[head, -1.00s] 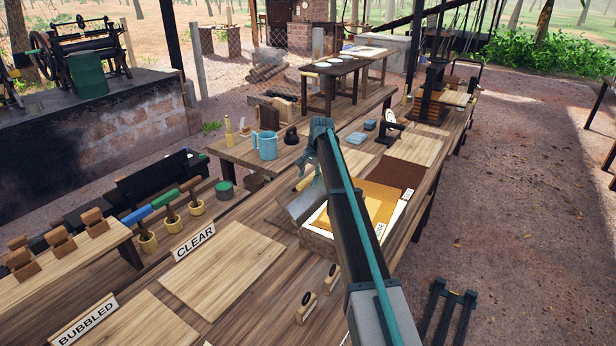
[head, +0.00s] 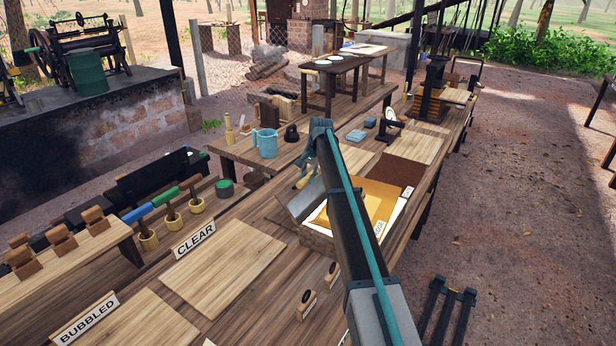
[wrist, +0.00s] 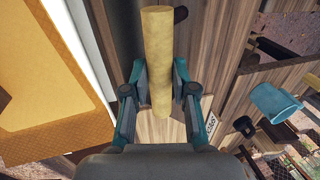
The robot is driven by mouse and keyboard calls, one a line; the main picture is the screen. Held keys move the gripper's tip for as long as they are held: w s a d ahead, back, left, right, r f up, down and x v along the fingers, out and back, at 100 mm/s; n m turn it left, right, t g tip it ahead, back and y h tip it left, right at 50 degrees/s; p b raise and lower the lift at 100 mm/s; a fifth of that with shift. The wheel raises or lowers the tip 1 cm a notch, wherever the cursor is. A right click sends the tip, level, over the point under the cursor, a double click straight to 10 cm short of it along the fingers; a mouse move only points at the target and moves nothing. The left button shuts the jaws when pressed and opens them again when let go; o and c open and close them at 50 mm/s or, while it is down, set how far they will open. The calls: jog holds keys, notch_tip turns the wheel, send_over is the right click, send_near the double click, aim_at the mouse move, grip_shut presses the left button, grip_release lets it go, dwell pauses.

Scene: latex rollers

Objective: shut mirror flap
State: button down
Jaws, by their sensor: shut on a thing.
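The mirror flap (head: 303,204) shows in the head view as a grey, tilted panel along the left side of a lit box (head: 318,240). An orange-brown sheet (head: 374,204) lies on the box's bright top, and the sheet also shows at the left of the wrist view (wrist: 45,70). My gripper (wrist: 159,85) is shut on a pale yellow round handle (wrist: 157,45), which stands between both fingers. In the head view the handle (head: 304,180) is just above the flap. My arm hides part of the box and the fingers; the handle's join to the flap is not clear.
A blue jug (head: 265,144) and a dark weight-like object (head: 291,134) stand on the bench behind. A CLEAR sign (head: 194,240) and wooden boards (head: 222,265) lie to the left. A dark brown sheet (head: 396,172) lies beyond the box.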

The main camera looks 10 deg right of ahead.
jog(key=shift+w+a+f+g, duration=0.15)
jog(key=shift+w+a+g, duration=0.15)
jog(key=shift+w, duration=0.1)
jog(key=w+a+f+b, duration=0.2)
jog(key=w+a+f, duration=0.1)
jog(key=a, duration=0.1)
jog(key=shift+w+h+b, duration=0.35)
jog(key=shift+h, duration=0.05)
jog(key=c, duration=0.9)
grip_release()
jog(key=shift+c, duration=0.2)
jog(key=shift+s, duration=0.1)
notch_tip(320, 180, up, 12)
jog(key=s+d, duration=0.1)
